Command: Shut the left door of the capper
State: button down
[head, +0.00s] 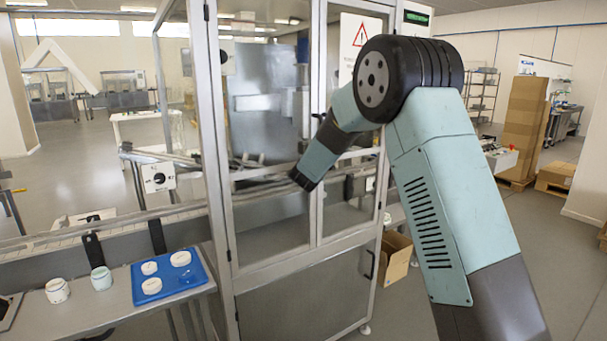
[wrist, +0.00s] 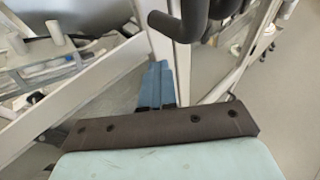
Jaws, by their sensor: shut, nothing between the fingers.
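The capper (head: 222,140) is a tall grey-framed cabinet with clear panes in the middle of the head view. Its left door (head: 265,215) is the framed pane left of the middle upright; I cannot tell how far it stands from its frame. My gripper is at the end of my arm, in front of the cabinet, and its fingers are not clear in the head view. In the wrist view my gripper (wrist: 156,88) shows two blue fingers together, empty, close beside a pale upright (wrist: 178,65). A black handle (wrist: 192,18) is just above it; contact cannot be told.
A conveyor (head: 110,230) runs into the cabinet from the left. A blue tray (head: 190,283) with white lids and two jars stand on the bench at lower left. A cardboard box (head: 397,256) is on the floor right of the cabinet. Stacked cartons (head: 525,125) stand farther right.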

jog(key=s+d+r+m+g+h, duration=0.2)
jog(key=s+d+r+m, duration=0.2)
jog(key=s+d+m, duration=0.45)
jog(key=s+d+r+m+g+h, duration=0.1)
jog(key=s+d+r+m+h, duration=0.3)
jog(key=s+d, duration=0.75)
jog(key=s+d+r+m+g+h, duration=0.1)
jog(key=s+d+r+m+g, duration=0.1)
jog(key=s+d+r+m, duration=0.75)
jog(key=s+f+m+g+y, duration=0.15)
jog(key=s+f+m, duration=0.25)
jog(key=s, duration=0.5)
jog(key=s+f+m+g+y, duration=0.1)
jog(key=s+f+m+g, duration=0.15)
jog(key=s, duration=0.55)
jog(key=s+a+f+m+y, duration=0.2)
jog(key=s+a+m+y, duration=0.3)
jog(key=s, duration=0.5)
jog(key=shift+s+a+f+m, duration=0.35)
jog(key=shift+a+m, duration=0.25)
jog(key=shift+m, duration=0.45)
